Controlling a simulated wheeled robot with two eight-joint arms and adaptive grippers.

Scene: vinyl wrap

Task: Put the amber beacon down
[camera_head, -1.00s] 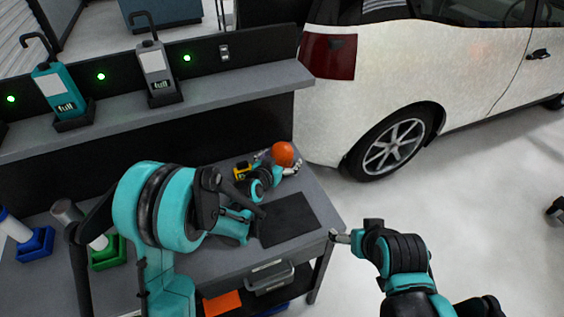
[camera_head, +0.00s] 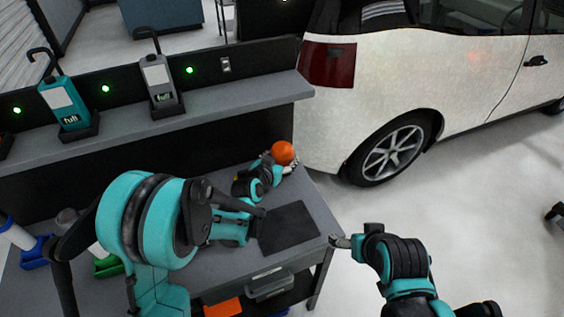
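The amber beacon (camera_head: 283,152) shows as an orange dome at the far right corner of the grey workbench (camera_head: 310,262). My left arm reaches across the bench, and its gripper (camera_head: 290,166) is at the beacon, with the fingers against its near right side. It looks shut on the beacon, whose lower part is mostly hidden by the gripper and wrist. I cannot tell whether the beacon touches the bench. My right gripper (camera_head: 341,241) is off the bench's right edge, far from the beacon; its fingers are too small to read.
A black mat (camera_head: 288,227) lies bare on the bench, in front of my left wrist. A shelf (camera_head: 215,112) behind holds a teal bottle (camera_head: 66,103) and a grey bottle (camera_head: 158,80). A white car (camera_head: 430,75) stands behind right. Blue and green holders are at left.

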